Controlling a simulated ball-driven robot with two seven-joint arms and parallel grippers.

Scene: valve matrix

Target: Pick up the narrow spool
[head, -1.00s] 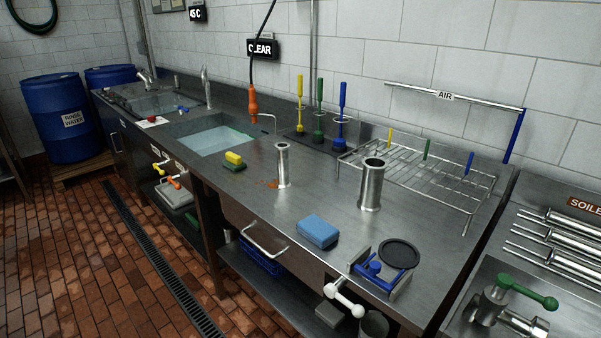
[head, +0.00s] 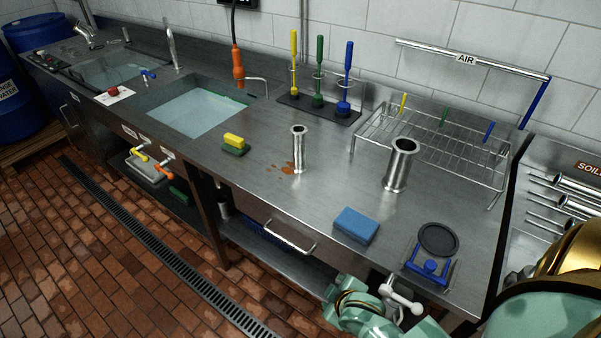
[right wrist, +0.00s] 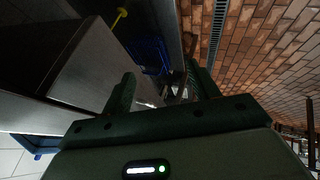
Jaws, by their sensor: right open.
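The narrow spool (head: 299,151) is a slim steel tube with flanged ends. It stands upright on the steel counter (head: 330,190), beside a brown stain. A wider steel spool (head: 394,172) stands upright to its right. My right gripper shows in the right wrist view (right wrist: 160,92), with its two dark green fingers apart and nothing held between them. It points at the dim space by the counter's front and the brick floor, and neither spool shows in that view. Parts of my arm show at the lower right of the head view, its fingers hidden. My left gripper is in no view.
A blue sponge block (head: 356,225) and a blue fixture (head: 429,268) with a black disc lie near the front edge. A yellow-green sponge (head: 235,144) is left of the narrow spool. A wire rack (head: 450,150) and upright brushes (head: 319,75) stand behind.

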